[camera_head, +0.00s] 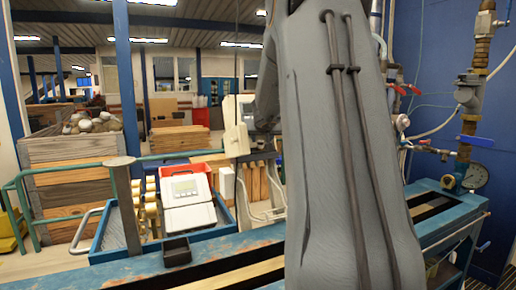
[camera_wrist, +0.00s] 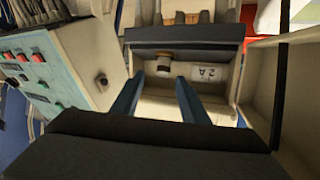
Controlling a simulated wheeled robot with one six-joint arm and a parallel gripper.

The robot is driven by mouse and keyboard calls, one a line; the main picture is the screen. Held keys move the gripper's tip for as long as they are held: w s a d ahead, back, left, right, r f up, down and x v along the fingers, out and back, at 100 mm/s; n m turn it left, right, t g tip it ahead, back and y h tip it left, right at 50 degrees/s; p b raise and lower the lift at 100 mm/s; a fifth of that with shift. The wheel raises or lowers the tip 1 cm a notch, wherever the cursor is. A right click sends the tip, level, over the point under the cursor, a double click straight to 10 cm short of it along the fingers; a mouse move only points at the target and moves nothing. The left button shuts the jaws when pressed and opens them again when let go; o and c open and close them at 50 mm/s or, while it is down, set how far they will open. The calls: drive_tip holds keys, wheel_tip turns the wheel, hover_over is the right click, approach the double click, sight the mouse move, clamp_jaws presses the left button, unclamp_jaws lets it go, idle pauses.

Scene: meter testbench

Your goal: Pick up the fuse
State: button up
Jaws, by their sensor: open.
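In the wrist view, my gripper (camera_wrist: 158,88) is open, its two blue fingers apart with nothing between them. Just beyond the fingertips is a pale box-like holder (camera_wrist: 222,88) with a dark upper edge and a "2A" mark. A small brownish cylinder with a pale end, which looks like the fuse (camera_wrist: 165,62), sits at this holder, near the line between the fingers. Whether the fingers touch the holder cannot be told. In the head view, my own arm fills the middle and right, and neither the gripper nor the fuse can be made out.
In the wrist view, a control box (camera_wrist: 70,70) with red and green buttons stands close on the left, and a pale panel (camera_wrist: 262,75) on the right. In the head view, a white meter (camera_head: 187,198) stands in a blue tray (camera_head: 105,250), near a small black box (camera_head: 177,252).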

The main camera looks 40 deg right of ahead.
sight(260, 145)
drive_tip(key=shift+a+b+x, duration=0.2)
drive_tip(key=shift+b+x, duration=0.15)
drive_tip(key=shift+x, duration=2.4)
drive_tip(key=shift+w, duration=0.1)
clamp_jaws()
drive_tip(key=shift+r+p, duration=0.15)
drive_tip(key=shift+p, duration=0.15)
drive_tip(key=shift+r+p, duration=0.35)
drive_tip(key=shift+p, duration=0.1)
drive_tip(key=shift+r, duration=0.2)
